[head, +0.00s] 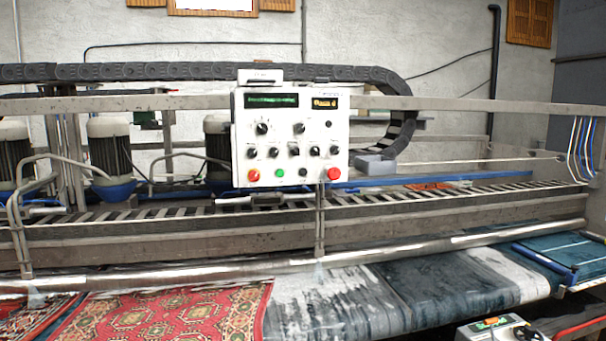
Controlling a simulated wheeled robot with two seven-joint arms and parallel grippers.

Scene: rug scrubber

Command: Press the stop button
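A white control panel (291,135) stands on a post in the middle of the head view, facing me. Along its bottom row are a large red button (253,175) at the left, a small green button (279,173), a small dark one, and another large red button (333,173) at the right. I cannot read which red one is labelled stop. Several black knobs (262,128) and two small displays (271,101) sit above the buttons. Neither of my grippers is in view.
A metal rail (420,254) crosses in front of the rug machine. A red patterned rug (170,312) and a dark blue and white rug (440,285) lie below it. A small white box with controls (500,328) is at the bottom right. Nothing blocks the panel's front.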

